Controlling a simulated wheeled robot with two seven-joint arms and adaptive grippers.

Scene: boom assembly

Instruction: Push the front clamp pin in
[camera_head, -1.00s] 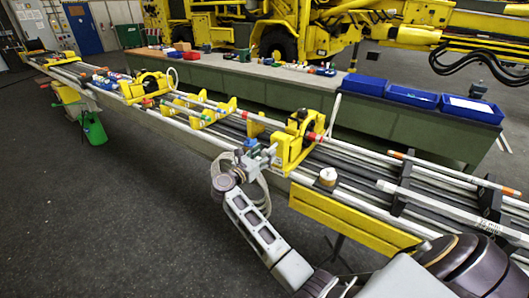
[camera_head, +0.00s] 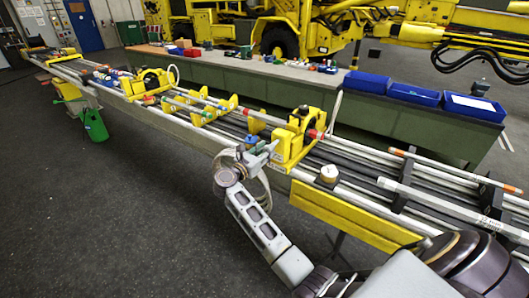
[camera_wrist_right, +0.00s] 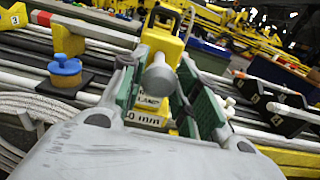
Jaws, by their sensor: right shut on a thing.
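The yellow clamp block (camera_head: 297,138) stands on the long rail assembly, with a red-banded rod running through it. My right gripper (camera_head: 264,149) is at its near left side. In the right wrist view, the fingers with green pads (camera_wrist_right: 158,92) are shut around a grey, round-ended clamp pin (camera_wrist_right: 158,77), whose end faces the camera. Yellow clamp metal (camera_wrist_right: 165,25) and a label partly reading "0 mm" lie just beyond the pin. How deep the pin sits is hidden. The left gripper is not in view.
A blue knob (camera_wrist_right: 65,67) on a dark plate is left of the gripper in the wrist view. A small round white-topped part (camera_head: 328,174) sits on the rail. Blue bins (camera_head: 412,95) stand on the green bench behind. The floor (camera_head: 120,220) in front is clear.

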